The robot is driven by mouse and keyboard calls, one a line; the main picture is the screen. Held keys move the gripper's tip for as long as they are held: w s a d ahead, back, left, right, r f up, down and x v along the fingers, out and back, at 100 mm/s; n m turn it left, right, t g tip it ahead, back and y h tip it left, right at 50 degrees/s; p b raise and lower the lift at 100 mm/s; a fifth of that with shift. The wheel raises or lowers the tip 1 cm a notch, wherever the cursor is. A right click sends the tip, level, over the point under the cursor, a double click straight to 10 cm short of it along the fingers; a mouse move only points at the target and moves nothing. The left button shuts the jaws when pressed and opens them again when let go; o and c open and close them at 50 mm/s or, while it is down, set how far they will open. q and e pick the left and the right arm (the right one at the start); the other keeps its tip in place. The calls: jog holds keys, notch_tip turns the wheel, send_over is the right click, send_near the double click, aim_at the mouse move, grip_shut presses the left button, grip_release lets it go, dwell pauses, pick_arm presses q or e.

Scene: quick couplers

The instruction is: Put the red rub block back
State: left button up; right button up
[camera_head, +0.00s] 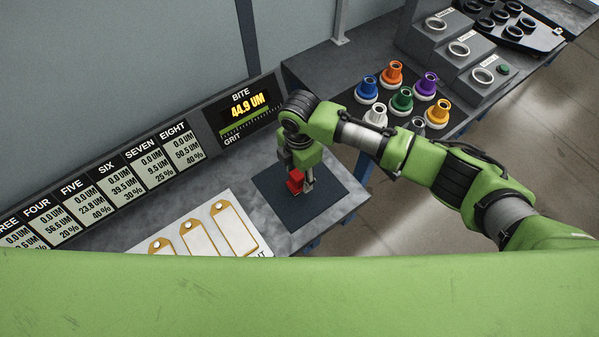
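The red rub block (294,183) is small and shows at the fingers of my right gripper (302,182), over the dark square mat (328,204) on the grey bench. My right gripper points down and appears shut on the block, though the fingers partly hide it. I cannot tell whether the block touches the mat. My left gripper is not in view.
A lit display (246,106) reads "BITE 44.9 UM" behind the mat. Several coloured couplers (402,97) stand on a dark panel to the right, beyond my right arm. Gold-edged tags (197,238) lie on a white sheet front left. A stepped grey holder (459,47) stands far right.

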jog(key=shift+r+b, duration=0.2)
jog(key=shift+b, duration=0.3)
jog(key=r, duration=0.1)
jog(key=r+b, duration=0.1)
jog(key=r, duration=0.1)
jog(key=r+b, duration=0.1)
jog(key=r, duration=0.1)
jog(key=shift+w+d+r, duration=0.25)
jog(key=shift+d, duration=0.05)
notch_tip(320, 180, up, 8)
jog(key=b, duration=0.1)
jog(key=shift+r, duration=0.15)
